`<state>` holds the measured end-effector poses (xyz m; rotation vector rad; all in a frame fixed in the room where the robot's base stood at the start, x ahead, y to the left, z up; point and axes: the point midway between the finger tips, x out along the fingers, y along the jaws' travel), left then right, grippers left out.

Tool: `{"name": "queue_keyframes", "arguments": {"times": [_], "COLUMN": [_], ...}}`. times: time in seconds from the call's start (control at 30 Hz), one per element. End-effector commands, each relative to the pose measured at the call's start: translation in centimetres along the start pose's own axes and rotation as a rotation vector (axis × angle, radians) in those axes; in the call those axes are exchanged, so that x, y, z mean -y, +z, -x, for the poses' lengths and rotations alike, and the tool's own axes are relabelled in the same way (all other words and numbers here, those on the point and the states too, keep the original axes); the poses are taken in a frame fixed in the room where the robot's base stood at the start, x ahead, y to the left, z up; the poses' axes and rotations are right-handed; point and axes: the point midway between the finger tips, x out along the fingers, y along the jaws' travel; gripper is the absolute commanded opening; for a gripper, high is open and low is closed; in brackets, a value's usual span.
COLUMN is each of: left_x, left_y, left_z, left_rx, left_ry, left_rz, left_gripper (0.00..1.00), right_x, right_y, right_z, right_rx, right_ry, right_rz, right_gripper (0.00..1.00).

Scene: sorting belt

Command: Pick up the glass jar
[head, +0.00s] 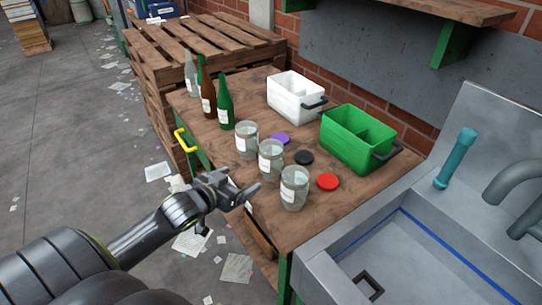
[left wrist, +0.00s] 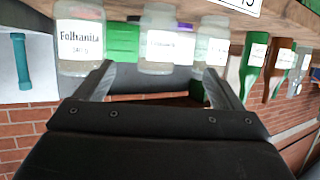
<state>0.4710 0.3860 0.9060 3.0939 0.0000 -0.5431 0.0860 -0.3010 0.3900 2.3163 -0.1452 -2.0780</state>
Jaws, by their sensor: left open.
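Three clear glass jars with white labels stand upright in a row on the wooden table: a far one (head: 246,140), a middle one (head: 271,160) and a near one (head: 294,188). My left gripper (head: 248,193) is open and empty, beside the row on the table's left side, apart from the jars. In the left wrist view, which is upside down, the middle jar (left wrist: 165,42) shows roughly between the spread fingers (left wrist: 160,72). The near jar (left wrist: 85,38) shows left of them and the far jar (left wrist: 212,42) at the right finger. My right gripper is not in view.
Purple (head: 281,138), black (head: 303,157) and red (head: 327,182) lids lie behind the jars. Clear, brown (head: 208,95) and green (head: 225,105) bottles stand farther off. White (head: 295,90) and green (head: 352,135) bins stand at the back; a sink (head: 400,260) is at right.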

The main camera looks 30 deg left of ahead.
Motion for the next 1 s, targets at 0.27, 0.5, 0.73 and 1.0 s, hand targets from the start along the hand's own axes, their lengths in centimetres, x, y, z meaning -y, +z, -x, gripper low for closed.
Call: {"name": "queue_keyframes", "arguments": {"times": [0.27,0.5,0.73,1.0], "left_x": [-0.1,-0.1,-0.1,-0.3], "left_y": [0.0,0.0,0.1,0.0], "left_z": [-5.1,-9.4,-11.3,-13.4], "left_rx": [-0.002,0.001,0.001,0.001], "left_ry": [0.0,0.0,0.0,0.0], "left_rz": [0.005,0.004,0.002,0.003], "left_gripper": [0.89,0.89,0.89,0.89], "right_x": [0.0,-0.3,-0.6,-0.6], "right_y": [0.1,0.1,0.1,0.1], "right_z": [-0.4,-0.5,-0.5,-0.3], "right_rx": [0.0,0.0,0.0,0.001], "right_ry": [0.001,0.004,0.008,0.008], "right_rz": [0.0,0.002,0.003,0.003], "right_gripper": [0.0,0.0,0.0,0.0]}}
